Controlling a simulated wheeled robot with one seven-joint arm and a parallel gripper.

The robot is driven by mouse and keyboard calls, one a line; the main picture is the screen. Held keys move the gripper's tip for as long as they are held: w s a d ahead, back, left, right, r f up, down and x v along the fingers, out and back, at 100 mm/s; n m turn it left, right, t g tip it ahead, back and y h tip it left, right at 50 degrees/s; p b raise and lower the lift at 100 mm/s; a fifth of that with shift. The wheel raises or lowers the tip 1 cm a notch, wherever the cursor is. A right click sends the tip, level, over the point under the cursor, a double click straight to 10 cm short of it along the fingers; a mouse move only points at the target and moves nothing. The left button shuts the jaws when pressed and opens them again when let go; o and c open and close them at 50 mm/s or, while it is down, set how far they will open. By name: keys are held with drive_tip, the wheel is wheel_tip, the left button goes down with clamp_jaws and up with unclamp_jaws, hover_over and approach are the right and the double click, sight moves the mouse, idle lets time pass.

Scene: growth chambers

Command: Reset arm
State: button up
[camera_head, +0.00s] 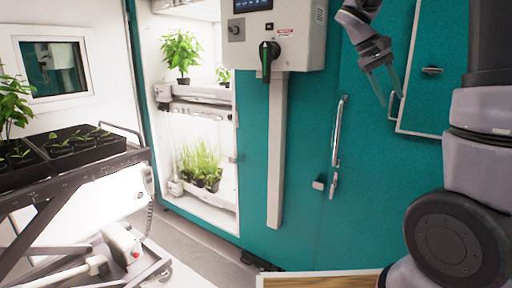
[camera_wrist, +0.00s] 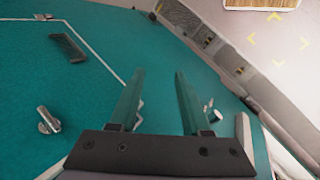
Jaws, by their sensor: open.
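My gripper (camera_head: 386,84) is at the upper right of the head view, in front of the teal wall and beside the teal hatch panel (camera_head: 438,65). In the wrist view my gripper (camera_wrist: 158,95) shows two teal fingers standing apart, with nothing between them. Behind the fingers is the teal wall, with a dark handle (camera_wrist: 68,48) and a metal latch (camera_wrist: 48,120) at the left. The gripper appears apart from the wall, though the exact gap cannot be told.
A control box (camera_head: 278,35) with a black rotary handle and a long door handle (camera_head: 337,150) stick out from the teal front. An open lit chamber (camera_head: 234,160) holds plants. A cart (camera_head: 90,175) with dark seedling trays stands at the left. A wooden surface (camera_head: 318,281) shows at the bottom.

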drive_tip(key=s+a+r+m+t+y, duration=0.1)
drive_tip(key=s+a+m+t+y, duration=0.2)
drive_tip(key=s+a+t+y, duration=0.4)
drive_tip(key=shift+s+a+r+t+y, duration=0.35)
drive_tip(key=shift+s+a+t, duration=0.35)
drive_tip(key=shift+s+a, duration=2.9)
drive_tip(key=shift+s+d+f, duration=0.1)
drive_tip(key=shift+s+d, duration=0.85)
drive_tip(key=shift+d, duration=0.05)
